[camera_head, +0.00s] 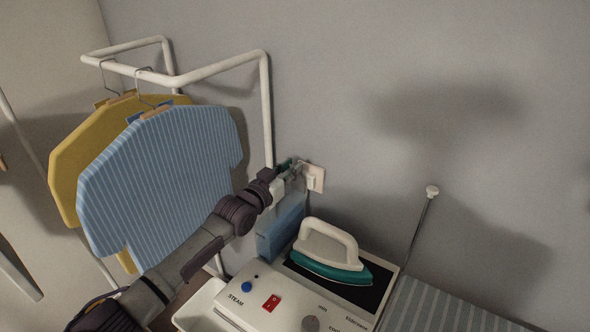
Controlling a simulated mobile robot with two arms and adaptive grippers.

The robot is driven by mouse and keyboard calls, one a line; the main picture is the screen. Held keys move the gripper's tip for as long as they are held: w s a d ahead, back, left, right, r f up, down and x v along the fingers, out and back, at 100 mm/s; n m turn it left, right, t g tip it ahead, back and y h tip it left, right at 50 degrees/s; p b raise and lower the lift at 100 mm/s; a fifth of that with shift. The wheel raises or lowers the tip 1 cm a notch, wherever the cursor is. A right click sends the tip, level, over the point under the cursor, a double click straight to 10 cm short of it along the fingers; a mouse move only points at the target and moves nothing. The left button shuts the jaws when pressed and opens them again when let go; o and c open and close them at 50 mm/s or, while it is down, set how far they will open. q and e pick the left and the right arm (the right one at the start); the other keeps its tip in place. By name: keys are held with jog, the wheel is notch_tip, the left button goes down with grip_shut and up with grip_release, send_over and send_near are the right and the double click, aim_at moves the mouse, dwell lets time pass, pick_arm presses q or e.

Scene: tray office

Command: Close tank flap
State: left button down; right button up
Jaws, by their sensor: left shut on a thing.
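My left gripper (291,170) is above the tank, close to the wall, and is shut. Small teal and pale parts show at its fingertips. What it holds is too small and covered to make out. The tank flap cannot be clearly told apart, so I cannot tell whether it is open. My right gripper is not in view.
An iron (328,250) with a teal base rests on the station's dark plate, right of the tank. A wall socket (313,177) is beside my left gripper. A blue striped shirt (160,180) and yellow shirt (75,155) hang on a white rail (215,68) at left.

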pick_arm(q)
jog(key=shift+s+a+f, duration=0.55)
jog(key=shift+s+f, duration=0.2)
jog(key=shift+f, duration=0.15)
jog(key=shift+s, duration=0.1)
jog(key=c, duration=1)
grip_release()
jog(key=shift+a, duration=0.1)
jog(key=shift+o, duration=0.2)
jog(key=shift+r, duration=0.2)
jog(key=v, duration=1.1)
jog(key=shift+s+a, duration=0.25)
jog(key=shift+s, duration=0.05)
